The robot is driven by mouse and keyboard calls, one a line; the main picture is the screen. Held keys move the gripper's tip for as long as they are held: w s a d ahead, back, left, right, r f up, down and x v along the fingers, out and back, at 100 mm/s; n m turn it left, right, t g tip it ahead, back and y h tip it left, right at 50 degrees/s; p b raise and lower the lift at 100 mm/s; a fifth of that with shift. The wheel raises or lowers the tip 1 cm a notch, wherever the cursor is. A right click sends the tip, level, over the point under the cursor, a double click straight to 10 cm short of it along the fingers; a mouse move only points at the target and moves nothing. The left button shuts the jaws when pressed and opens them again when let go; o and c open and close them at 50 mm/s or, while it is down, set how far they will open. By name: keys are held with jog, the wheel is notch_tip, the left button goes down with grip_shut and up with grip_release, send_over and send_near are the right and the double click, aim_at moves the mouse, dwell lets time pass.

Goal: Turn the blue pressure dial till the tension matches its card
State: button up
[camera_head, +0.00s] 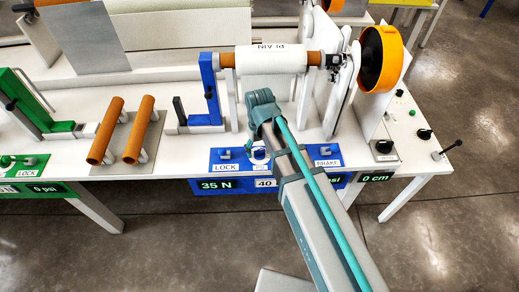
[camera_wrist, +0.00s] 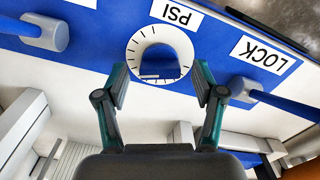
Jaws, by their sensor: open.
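The blue pressure dial (camera_wrist: 160,72) shows in the wrist view as a blue knob on a white ring with black ticks, beside an upside-down PSI label (camera_wrist: 177,14). My gripper (camera_wrist: 160,80) is open, with one finger on each side of the knob and nothing held; contact cannot be told. In the head view the dial (camera_head: 259,155) is partly covered by my arm. Below it, a tension readout (camera_head: 216,184) shows 35 N, and a white card (camera_head: 265,183) reads 40. The psi readout (camera_head: 334,181) is mostly hidden behind my arm.
A LOCK lever (camera_wrist: 243,88) and another lever (camera_wrist: 45,32) flank the dial on the blue panel. A BRAKE label (camera_head: 328,162) is right of my arm. A white roll marked PLAIN (camera_head: 270,59) and an orange wheel (camera_head: 381,58) stand behind.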

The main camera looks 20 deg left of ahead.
aim_at(260, 150)
jog(key=shift+f, duration=0.65)
jog(key=c, duration=1.1)
jog(key=shift+m+p, duration=0.4)
jog(key=shift+m, duration=1.1)
jog(key=shift+c, duration=0.2)
jog(key=o, duration=1.1)
jog(key=shift+o, duration=0.2)
jog(key=shift+r, duration=0.1)
notch_tip(260, 150, up, 12)
